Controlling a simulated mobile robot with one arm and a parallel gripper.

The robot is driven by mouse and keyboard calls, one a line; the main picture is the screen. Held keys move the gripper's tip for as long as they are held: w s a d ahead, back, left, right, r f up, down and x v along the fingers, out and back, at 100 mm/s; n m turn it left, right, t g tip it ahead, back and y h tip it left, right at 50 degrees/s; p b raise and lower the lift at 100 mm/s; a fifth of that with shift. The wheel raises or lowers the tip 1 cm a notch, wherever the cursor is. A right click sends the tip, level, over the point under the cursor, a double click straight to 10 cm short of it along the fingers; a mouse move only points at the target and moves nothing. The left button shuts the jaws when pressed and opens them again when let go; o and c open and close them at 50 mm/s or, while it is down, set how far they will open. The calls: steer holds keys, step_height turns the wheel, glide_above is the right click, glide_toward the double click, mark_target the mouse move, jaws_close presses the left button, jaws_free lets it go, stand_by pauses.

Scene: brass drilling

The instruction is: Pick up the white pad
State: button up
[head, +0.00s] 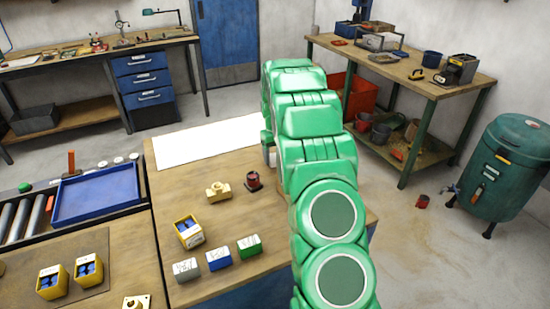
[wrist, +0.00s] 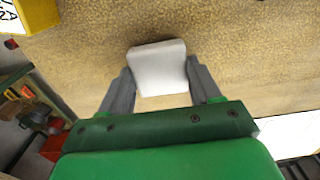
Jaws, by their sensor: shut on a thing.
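The white pad (wrist: 158,66) is a small pale block with rounded corners. In the wrist view it sits between the two grey fingers of my gripper (wrist: 160,82), which are shut on it from both sides. Tan, wood-like surface shows beyond the pad; I cannot tell whether the pad touches it. In the head view my green arm reaches over the right part of the wooden table (head: 230,262) and hides my gripper and most or all of the pad.
On the table lie a large white sheet (head: 205,142), a brass fitting (head: 218,191), a dark red part (head: 254,180), a yellow bin (head: 188,231) and grey (head: 186,269), blue (head: 219,259) and green (head: 249,246) blocks. A blue tray (head: 97,193) is left. A green tank (head: 505,168) stands right.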

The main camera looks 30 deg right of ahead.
mark_target(275, 159)
step_height(275, 159, up, 2)
steer(key=shift+s+a+r, duration=0.15)
steer(key=shift+s+r, duration=0.2)
steer(key=shift+r, duration=0.25)
steer(key=shift+s+a+r, duration=0.65)
steer(key=shift+s+r, duration=0.85)
steer(key=shift+s, duration=0.6)
steer(key=shift+s+a+r, duration=0.65)
steer(key=shift+s+r, duration=0.9)
steer(key=shift+s, duration=0.55)
steer(key=shift+s+a+r, duration=0.65)
steer(key=shift+s+r, duration=0.85)
steer(key=shift+s, duration=0.6)
